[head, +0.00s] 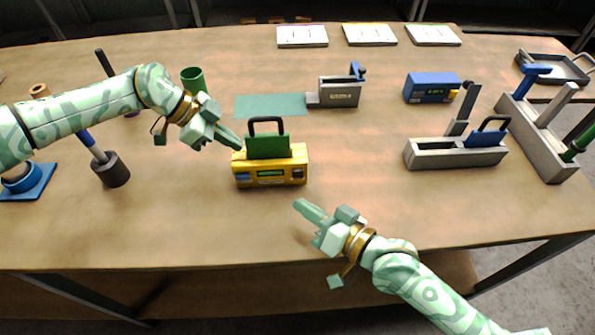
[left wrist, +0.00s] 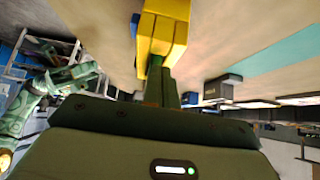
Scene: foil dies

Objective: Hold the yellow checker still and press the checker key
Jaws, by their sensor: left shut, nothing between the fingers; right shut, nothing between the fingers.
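The yellow checker (head: 270,179) stands on the table at the middle, with a green plate with a black handle (head: 267,146) upright in its top. Its front has a small display and dark patches; I cannot tell which is the key. My left gripper (head: 239,144) is shut and empty, its tips at the checker's upper left corner. In the left wrist view the shut fingers (left wrist: 171,90) end at the yellow checker (left wrist: 166,28); I cannot tell whether they touch. My right gripper (head: 299,205) is shut and empty, in front of the checker's right end and apart from it.
A teal mat (head: 270,106) and a grey holder (head: 339,92) lie behind the checker. A blue checker (head: 431,88) and a grey tray (head: 452,155) stand to the right. A dark cup with a tool (head: 111,170) stands left. The table in front is clear.

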